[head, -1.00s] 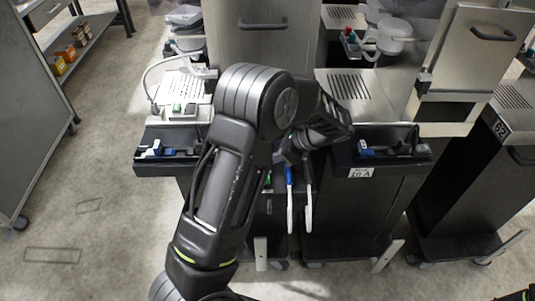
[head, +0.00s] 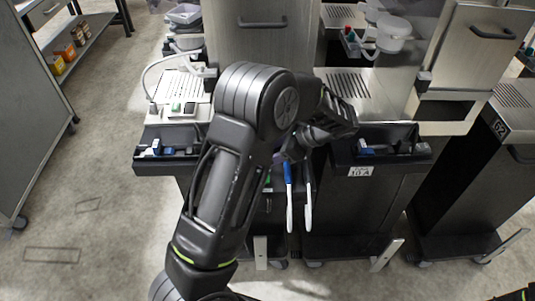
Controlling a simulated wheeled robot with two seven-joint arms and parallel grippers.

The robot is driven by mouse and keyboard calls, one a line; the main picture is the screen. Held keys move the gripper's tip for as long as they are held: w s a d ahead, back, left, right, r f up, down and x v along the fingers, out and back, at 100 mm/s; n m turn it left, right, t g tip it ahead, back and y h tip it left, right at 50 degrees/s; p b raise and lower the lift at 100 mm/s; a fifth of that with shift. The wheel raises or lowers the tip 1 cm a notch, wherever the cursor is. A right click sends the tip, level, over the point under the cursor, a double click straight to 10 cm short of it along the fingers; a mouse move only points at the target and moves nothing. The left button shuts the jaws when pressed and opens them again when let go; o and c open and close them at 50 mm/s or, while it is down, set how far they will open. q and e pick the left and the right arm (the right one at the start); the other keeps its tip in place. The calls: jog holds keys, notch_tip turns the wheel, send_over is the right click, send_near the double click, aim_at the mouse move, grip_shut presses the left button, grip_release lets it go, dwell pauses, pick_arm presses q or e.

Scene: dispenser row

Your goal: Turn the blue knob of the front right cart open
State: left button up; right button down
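A cart (head: 350,215) with a small white label stands right of centre in the head view. A blue part (head: 365,148) sits in its black top tray; it may be the blue knob, but its turn position is too small to tell. My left arm (head: 222,185) reaches up across the middle and bends right, its wrist beside this tray's left end. My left gripper (head: 297,150) is mostly hidden behind the wrist. Two slim pale strips (head: 290,205), one with a blue upper part, show below it; I cannot tell whether they are its fingers.
A similar cart (head: 165,170) with a blue part in its tray stands left. Cart 62 (head: 465,190) stands at the right. Raised metal panels (head: 488,50) stand behind. A grey cabinet (head: 35,120) is at the far left, with clear floor (head: 105,210) beside it.

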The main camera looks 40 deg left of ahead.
pick_arm(q)
jog(key=v, duration=0.6)
jog(key=shift+d+r+p, duration=0.15)
jog(key=shift+r+p, duration=0.05)
jog(key=shift+p, duration=0.15)
jog(key=shift+c, duration=0.4)
